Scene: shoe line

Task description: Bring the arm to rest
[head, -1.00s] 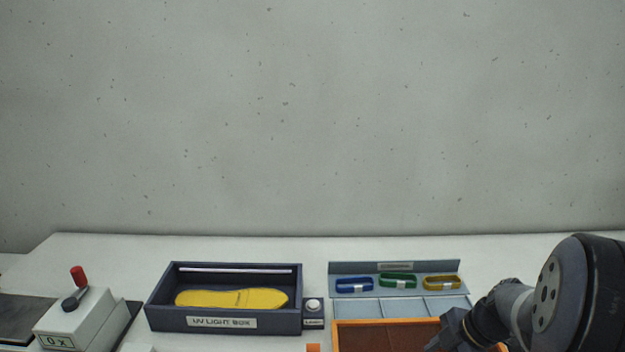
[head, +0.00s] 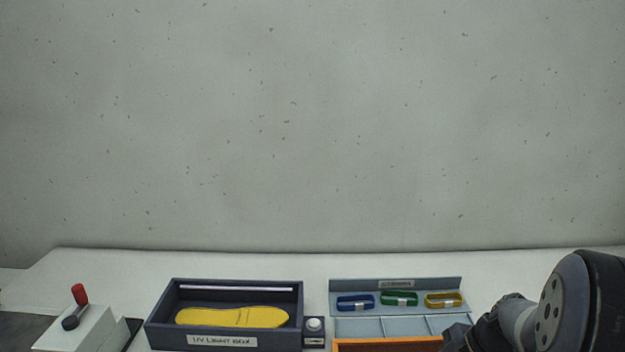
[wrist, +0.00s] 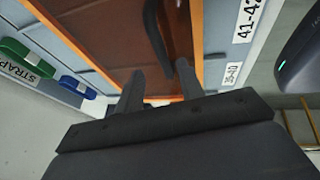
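My arm (head: 552,308) stands at the lower right of the head view, bent down over the right end of an orange-rimmed tray (head: 385,345). The fingertips are hidden or cut off there. In the wrist view my gripper (wrist: 158,78) has its two dark fingers apart, with nothing visibly held between them. Beyond the fingers lies the brown inside of the orange tray (wrist: 196,45). A dark bar-like shape (wrist: 155,35) shows there; I cannot tell what it is.
A UV light box (head: 222,342) holds a yellow insole (head: 232,317), with a small button box (head: 314,326) beside it. A grey strap rack (head: 395,283) holds blue, green and yellow straps. A white box with a red-knobbed lever (head: 79,295) stands at left. A wall closes off the back.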

